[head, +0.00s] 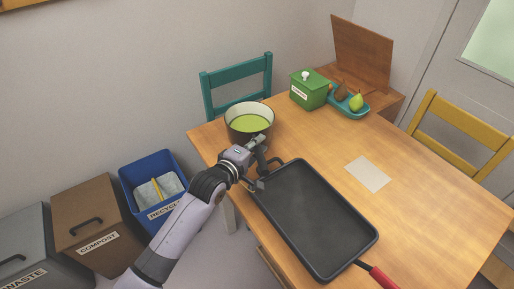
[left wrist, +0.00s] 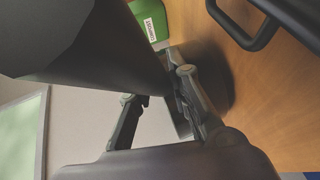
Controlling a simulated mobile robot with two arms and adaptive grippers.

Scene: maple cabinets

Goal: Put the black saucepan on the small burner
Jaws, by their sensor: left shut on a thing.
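The black saucepan (head: 233,121) is at the table's near left corner in the head view, with a pale inside and green contents. My left gripper (head: 262,163) is right beside it, on its near side. It is shut on the saucepan, though the fingers and the arm hide the exact grip. In the left wrist view a large dark surface, apparently the saucepan (left wrist: 75,45), fills the upper left, close to the fingers (left wrist: 160,110). I cannot tell whether the saucepan is lifted. No burner is in view. My right gripper is not in view.
A black griddle pan (head: 315,215) with a red handle lies just right of the gripper. A green compost box (head: 309,93), a teal fruit tray (head: 350,106) and a pale card (head: 368,174) are on the wooden table (head: 440,200). Chairs and bins stand around it.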

